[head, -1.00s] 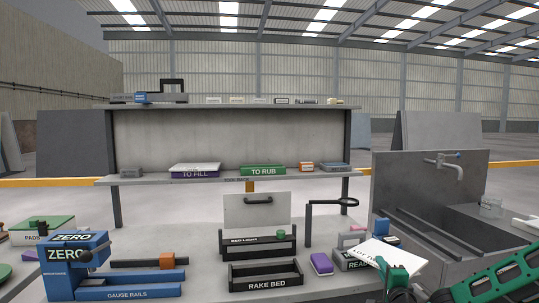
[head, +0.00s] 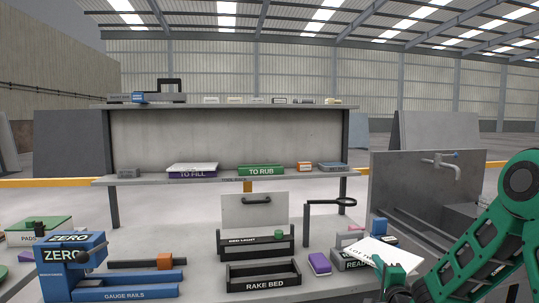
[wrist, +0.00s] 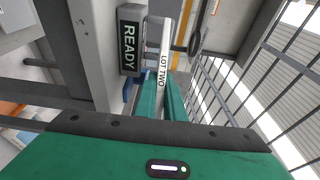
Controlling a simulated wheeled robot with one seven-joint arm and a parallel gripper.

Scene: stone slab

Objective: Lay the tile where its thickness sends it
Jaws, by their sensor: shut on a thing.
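My green gripper (head: 397,279) is at the lower right of the head view, shut on a thin white tile (head: 373,251). The tile is tilted and held above the slab, partly in front of the READY box (head: 352,264). In the wrist view the tile (wrist: 166,45) stands edge-on between my fingers (wrist: 163,95), with LOT TWO on its edge. The READY box (wrist: 130,40) is just left of it there. A TO FILL tray (head: 192,173) and a TO RUB tray (head: 261,171) are on the shelf. A blue ZERO gauge (head: 70,262) stands at the left.
GAUGE RAILS (head: 125,290) lie beside the gauge. A RAKE BED tray (head: 264,278) and a black tray with a white board (head: 254,209) stand in the middle. A purple block (head: 320,263) is near READY. A sink with a tap (head: 440,165) is at the right.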

